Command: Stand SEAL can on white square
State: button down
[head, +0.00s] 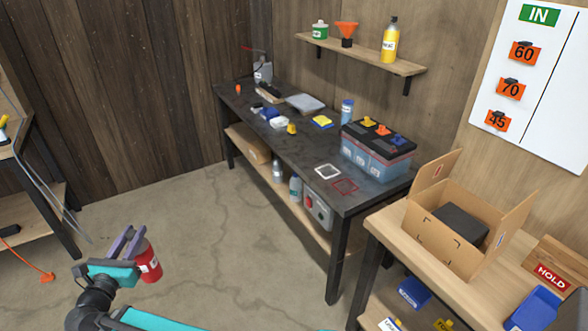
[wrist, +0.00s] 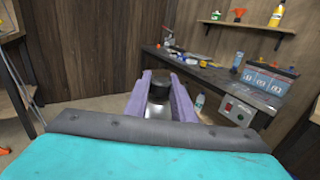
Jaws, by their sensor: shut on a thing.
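My gripper (head: 133,245), with purple fingers, is shut on a red can (head: 149,263) with a white label. It holds the can in the air over the concrete floor, left of the workbench. The label is too small to read, so I cannot confirm that it says SEAL. In the wrist view, a silver and dark shape (wrist: 159,98) shows between the fingers (wrist: 160,95), probably the can's top. The white square (head: 328,171) is an outline on the dark bench top, near its front edge. Nothing stands on it.
A red square outline (head: 344,187) lies right beside the white one. A large battery (head: 377,150) and a blue bottle (head: 347,110) stand behind. The dark workbench (head: 290,150) carries several small items farther left. An open cardboard box (head: 470,225) stands on the wooden table at right.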

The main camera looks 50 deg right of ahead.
jog(key=shift+w, duration=0.4)
jog(key=shift+w+d, duration=0.1)
jog(key=shift+d, duration=0.1)
jog(key=shift+w+d, duration=0.15)
jog(key=shift+d, duration=0.05)
jog(key=w+d+m+g+h+b, duration=0.1)
jog(key=w+d+b, duration=0.3)
jog(key=d, duration=1.2)
jog(key=w+d+g+b, duration=0.15)
jog(key=w+d, duration=0.55)
jog(key=d, duration=0.8)
jog(key=s+d+r+b, duration=0.1)
jog(key=s+d, duration=0.2)
jog(key=d, duration=0.9)
jog(key=s+d+r+m+b, duration=0.1)
jog(key=s+d+r+b, duration=0.1)
jog(key=d, duration=1.1)
jog(key=s+d+r+h+b, duration=0.1)
jog(key=s+d, duration=0.3)
jog(key=d, duration=0.8)
jog(key=shift+s+d+r+g+b, duration=0.25)
jog(key=shift+r+g+b, duration=0.1)
jog(key=shift+b, duration=0.1)
jog(key=shift+s+d, duration=0.1)
